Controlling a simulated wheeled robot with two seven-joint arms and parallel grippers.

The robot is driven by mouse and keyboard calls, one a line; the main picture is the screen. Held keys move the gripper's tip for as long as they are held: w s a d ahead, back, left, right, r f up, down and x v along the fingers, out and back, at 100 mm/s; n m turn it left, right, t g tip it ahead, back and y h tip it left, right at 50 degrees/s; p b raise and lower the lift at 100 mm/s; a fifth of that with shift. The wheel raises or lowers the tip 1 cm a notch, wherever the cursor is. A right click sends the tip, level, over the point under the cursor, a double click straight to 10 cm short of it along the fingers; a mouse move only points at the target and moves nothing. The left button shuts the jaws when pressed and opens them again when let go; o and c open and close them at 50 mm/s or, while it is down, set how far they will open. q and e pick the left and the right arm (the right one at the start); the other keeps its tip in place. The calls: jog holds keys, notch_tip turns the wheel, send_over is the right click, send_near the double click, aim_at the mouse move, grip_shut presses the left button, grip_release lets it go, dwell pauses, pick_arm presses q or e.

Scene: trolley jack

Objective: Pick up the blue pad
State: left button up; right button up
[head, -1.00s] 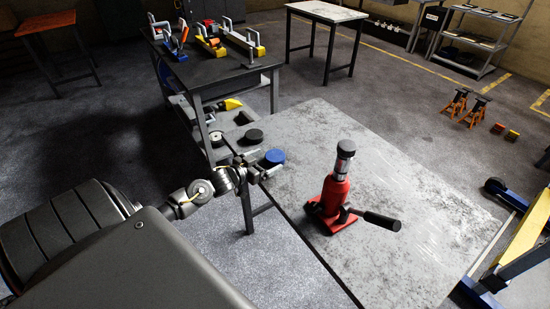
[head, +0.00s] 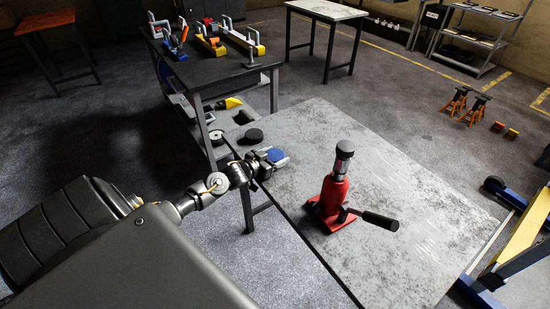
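The blue pad (head: 276,154) is a small round disc near the left corner of the worn grey tabletop (head: 400,200). My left gripper (head: 275,157) reaches in from the left, with its fingers apart on either side of the pad. The fingers cover part of the pad's edge, and I cannot make out whether they touch it. The pad looks to be still at table level. My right gripper is out of view.
A red bottle jack (head: 333,190) with a black handle stands on the tabletop right of the pad. A black disc (head: 254,135) and a pale ring (head: 217,137) lie behind my gripper. A dark workbench (head: 215,72) with tools stands beyond. The right part of the tabletop is clear.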

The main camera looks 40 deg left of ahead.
pick_arm(q)
jog(key=c, duration=0.4)
jog(key=shift+s+b, duration=0.1)
jog(key=shift+b, duration=0.3)
jog(key=f+v, duration=0.1)
jog(key=v, duration=0.4)
jog(key=f+b+v, duration=0.1)
jog(key=v, duration=0.5)
jog(key=f+v, duration=0.1)
jog(key=v, duration=0.5)
jog(key=shift+s+r, duration=0.1)
jog(key=shift+s, duration=0.45)
